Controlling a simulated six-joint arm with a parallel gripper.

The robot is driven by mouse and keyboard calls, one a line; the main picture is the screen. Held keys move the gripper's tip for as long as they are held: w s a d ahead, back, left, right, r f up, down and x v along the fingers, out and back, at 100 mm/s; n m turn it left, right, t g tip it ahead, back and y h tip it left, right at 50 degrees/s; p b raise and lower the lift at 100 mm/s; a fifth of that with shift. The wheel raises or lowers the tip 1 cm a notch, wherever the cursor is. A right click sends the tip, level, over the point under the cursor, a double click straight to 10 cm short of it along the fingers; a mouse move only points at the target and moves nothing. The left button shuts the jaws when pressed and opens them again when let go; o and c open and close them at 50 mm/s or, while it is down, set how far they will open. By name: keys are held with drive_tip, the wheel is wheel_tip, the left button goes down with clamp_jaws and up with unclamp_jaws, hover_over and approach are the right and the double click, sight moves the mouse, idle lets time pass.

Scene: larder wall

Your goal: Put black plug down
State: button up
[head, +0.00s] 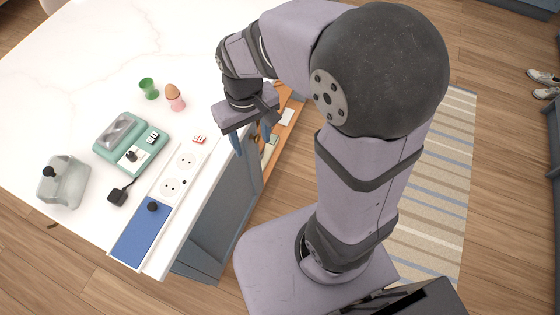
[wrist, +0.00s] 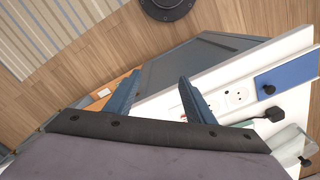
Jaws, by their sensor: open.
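The black plug (head: 118,197) lies on the white counter on a short cord from the green appliance (head: 103,157). It also shows in the wrist view (wrist: 276,114). My gripper (head: 251,139) is open and empty over the counter's right edge, well apart from the plug. Its two blue fingers (wrist: 157,84) stand wide apart in the wrist view with nothing between them.
A grey translucent container (head: 66,185) stands left of the plug. A pink cup with a brown egg (head: 174,98) and a green cup (head: 149,88) stand farther back. An open wooden drawer (head: 281,125) lies below my gripper. The counter's far left is clear.

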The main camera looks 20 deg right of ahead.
drive_tip(key=s+d+f+m, duration=0.1)
drive_tip(key=s+d+f, duration=0.1)
drive_tip(key=s+d, duration=0.3)
drive_tip(key=shift+s+f+m, duration=0.35)
drive_tip(key=shift+s+m, duration=0.05)
drive_tip(key=shift+s, duration=0.85)
